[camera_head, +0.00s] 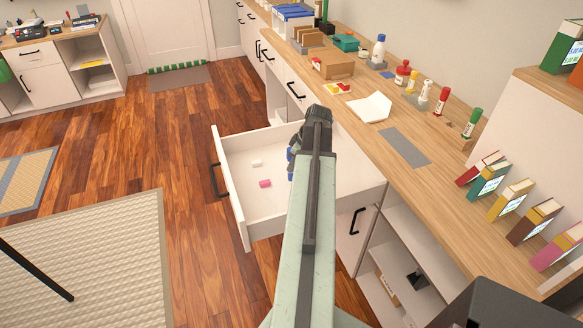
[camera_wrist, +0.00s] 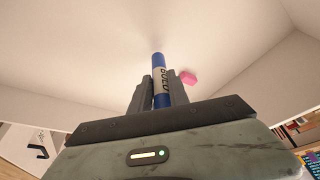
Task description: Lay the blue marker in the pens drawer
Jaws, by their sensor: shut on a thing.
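The blue marker (camera_wrist: 158,68) stands out from between the fingers of my gripper (camera_wrist: 157,92) in the wrist view, with a white label band on it. My gripper is shut on it. In the head view my gripper (camera_head: 294,150) is over the open drawer (camera_head: 232,205), and only a little blue of the marker (camera_head: 290,176) shows beside it. The drawer is white and pulled out from the cabinet. My arm hides its right part. Whether the marker touches the drawer floor I cannot tell.
A pink eraser (camera_head: 265,184) and a small white piece (camera_head: 257,163) lie in the drawer. Open shelves are below at right.

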